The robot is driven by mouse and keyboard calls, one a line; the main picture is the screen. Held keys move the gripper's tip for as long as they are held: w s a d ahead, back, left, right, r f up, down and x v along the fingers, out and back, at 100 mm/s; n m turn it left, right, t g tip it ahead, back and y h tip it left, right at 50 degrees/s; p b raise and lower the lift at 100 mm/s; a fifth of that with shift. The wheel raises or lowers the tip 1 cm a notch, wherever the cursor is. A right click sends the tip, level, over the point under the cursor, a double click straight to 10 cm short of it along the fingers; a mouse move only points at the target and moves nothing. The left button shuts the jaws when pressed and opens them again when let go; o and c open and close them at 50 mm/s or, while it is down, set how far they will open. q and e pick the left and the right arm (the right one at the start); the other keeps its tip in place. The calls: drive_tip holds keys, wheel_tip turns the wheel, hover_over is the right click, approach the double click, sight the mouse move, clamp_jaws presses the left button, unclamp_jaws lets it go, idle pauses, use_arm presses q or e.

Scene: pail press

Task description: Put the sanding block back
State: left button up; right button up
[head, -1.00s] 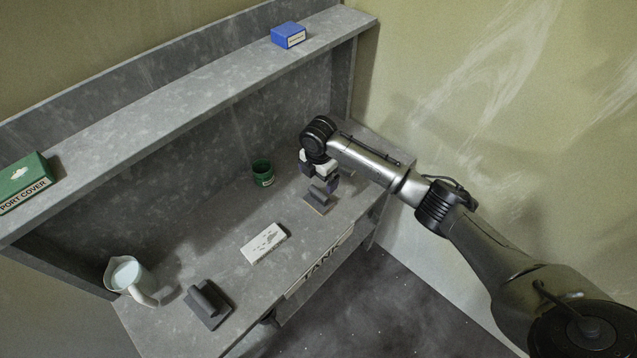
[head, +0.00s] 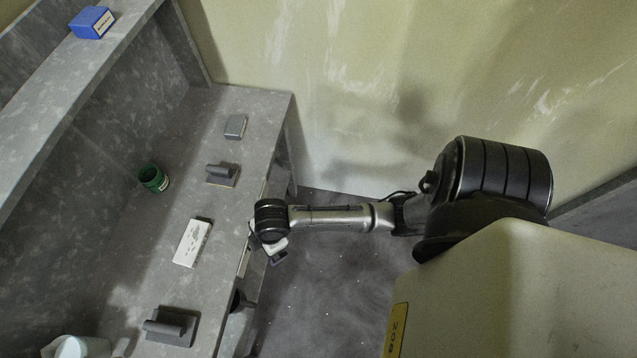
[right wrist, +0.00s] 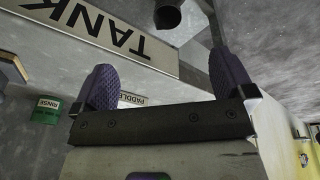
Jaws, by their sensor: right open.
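A dark grey block with a bar handle and a tan-edged base (head: 222,174) stands on the grey bench in the head view, right of the green pot. A second dark block with a bar handle (head: 170,326) sits nearer the bench's lower end. I cannot tell for certain which is the sanding block. My right gripper (head: 277,254) is just off the bench's front edge, apart from both blocks. In the right wrist view its purple fingers (right wrist: 165,80) are spread with nothing between them. My left gripper is not in view.
The bench also holds a green pot (head: 153,179), a white printed slab (head: 192,242), a small grey block (head: 235,127) and a white jug (head: 82,347). A blue box (head: 92,22) sits on the shelf. The TANK sign (right wrist: 105,35) lies close to my right gripper.

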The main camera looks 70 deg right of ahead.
drive_tip(key=s+d+r+m+t+h, duration=0.1)
drive_tip(key=s+r+m, duration=0.3)
drive_tip(key=s+m, duration=0.4)
drive_tip(key=s+d, duration=0.1)
drive_tip(key=s, duration=0.4)
drive_tip(key=shift+s+r+m, duration=0.15)
drive_tip(key=shift+s+m, duration=0.15)
